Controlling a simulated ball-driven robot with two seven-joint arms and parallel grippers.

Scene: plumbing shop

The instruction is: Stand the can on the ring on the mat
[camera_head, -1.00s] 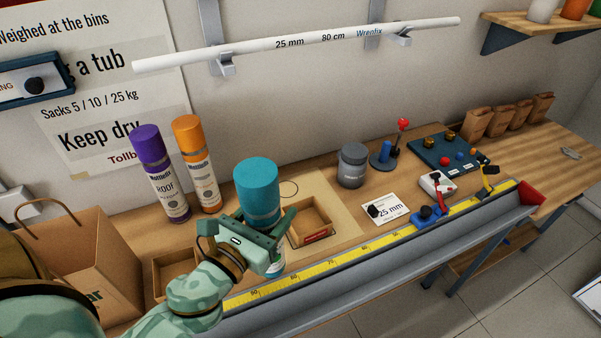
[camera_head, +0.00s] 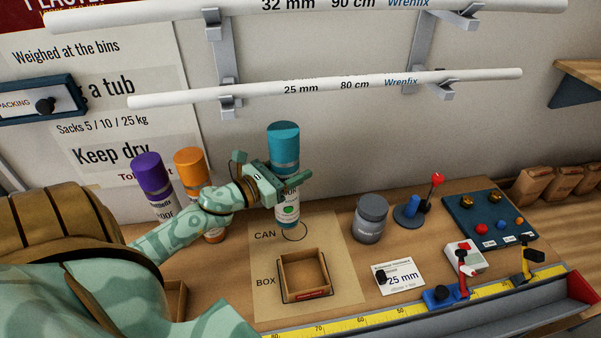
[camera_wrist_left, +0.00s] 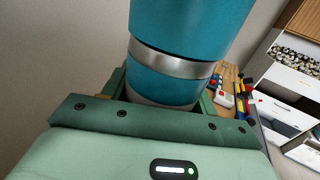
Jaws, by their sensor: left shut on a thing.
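The teal-capped spray can (camera_head: 283,145) is upright in my left gripper (camera_head: 284,184), which is shut around its middle. In the left wrist view the can (camera_wrist_left: 185,75) stands between the fingers, with its cap end toward the camera. The pale mat (camera_head: 343,283) lies on the bench, printed CAN and BOX. The thin dark ring (camera_head: 305,236) is beside the word CAN, and the can's base hides its back part. The can's base is at the ring; I cannot tell whether it touches the mat. My right gripper is out of view.
A wooden box (camera_head: 324,273) sits on the BOX outline, in front of the ring. A grey jar (camera_head: 370,218) stands right of the mat. Purple-capped (camera_head: 150,176) and orange-capped (camera_head: 189,161) cans stand to the left, by my arm. White pipes (camera_head: 330,88) hang on the wall behind.

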